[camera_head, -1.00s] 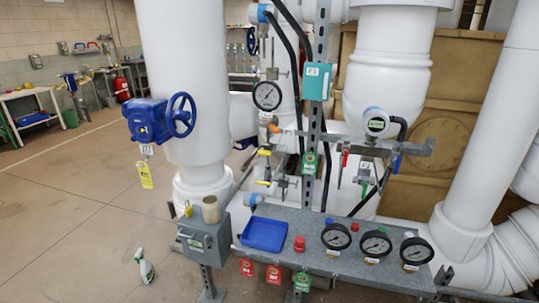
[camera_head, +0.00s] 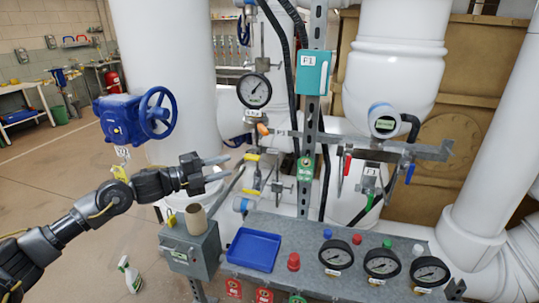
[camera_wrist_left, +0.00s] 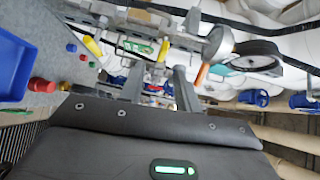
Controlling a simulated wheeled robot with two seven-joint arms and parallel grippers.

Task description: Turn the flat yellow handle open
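Two small yellow handles sit on thin pipework in the middle of the head view: an upper one (camera_head: 252,157) below an orange handle (camera_head: 262,129), and a lower one (camera_head: 251,192). I cannot tell surely which is the flat one. Yellow parts also show in the left wrist view, one at the upper left (camera_wrist_left: 92,46) and one near the fingers (camera_wrist_left: 163,49). My left gripper (camera_head: 228,168) is open and empty, its fingers pointing right, just left of the yellow handles and apparently apart from them. My right gripper is not in view.
A blue handwheel valve (camera_head: 157,113) is above and left of my left gripper. Below are a grey box (camera_head: 190,247) with a brown roll, a blue tray (camera_head: 253,250) and several gauges on a metal shelf. A dial gauge (camera_head: 254,91) hangs above the handles.

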